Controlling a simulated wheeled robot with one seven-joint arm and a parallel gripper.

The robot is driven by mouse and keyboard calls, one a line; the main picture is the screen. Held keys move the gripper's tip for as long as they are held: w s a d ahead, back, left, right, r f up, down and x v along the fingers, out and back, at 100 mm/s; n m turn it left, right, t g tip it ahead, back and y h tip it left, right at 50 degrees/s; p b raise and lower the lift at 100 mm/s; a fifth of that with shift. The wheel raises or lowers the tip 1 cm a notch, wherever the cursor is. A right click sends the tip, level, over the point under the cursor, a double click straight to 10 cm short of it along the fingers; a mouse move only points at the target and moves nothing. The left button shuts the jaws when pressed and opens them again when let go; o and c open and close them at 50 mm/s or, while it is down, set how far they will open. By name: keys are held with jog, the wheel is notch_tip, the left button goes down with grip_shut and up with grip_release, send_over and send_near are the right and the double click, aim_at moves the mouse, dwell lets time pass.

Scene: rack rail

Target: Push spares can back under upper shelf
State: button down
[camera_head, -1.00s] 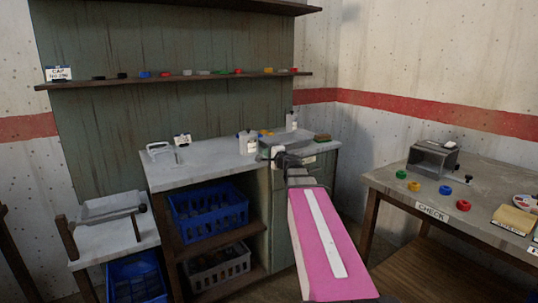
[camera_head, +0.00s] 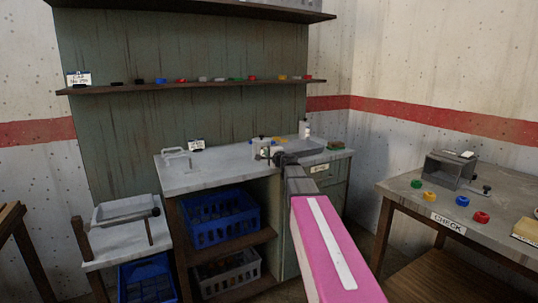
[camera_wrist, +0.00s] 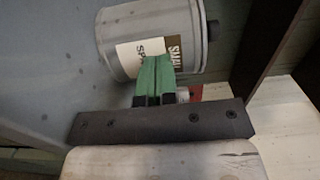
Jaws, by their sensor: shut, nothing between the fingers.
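The spares can (camera_wrist: 155,38) is a grey cylinder with a dark knob on its lid and a cream-and-brown label. It fills the top middle of the wrist view, its lid toward the picture's right. In the head view a small pale can (camera_head: 260,145) on the grey bench top, beside my gripper, appears to be it. My gripper (camera_head: 277,157) is at the bench top, just right of that can. In the wrist view its green fingertips (camera_wrist: 153,80) are together, empty, and overlap the can's label edge. I cannot tell whether they touch it.
The upper shelf (camera_head: 205,88) carries a row of coloured caps above the bench (camera_head: 215,172). A white bottle (camera_head: 304,130) and a grey tray (camera_head: 300,150) are behind and right of my gripper.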

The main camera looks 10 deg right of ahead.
jog(key=x, duration=2.2)
jog(key=shift+w+f, duration=0.1)
jog(key=shift+w, duration=0.15)
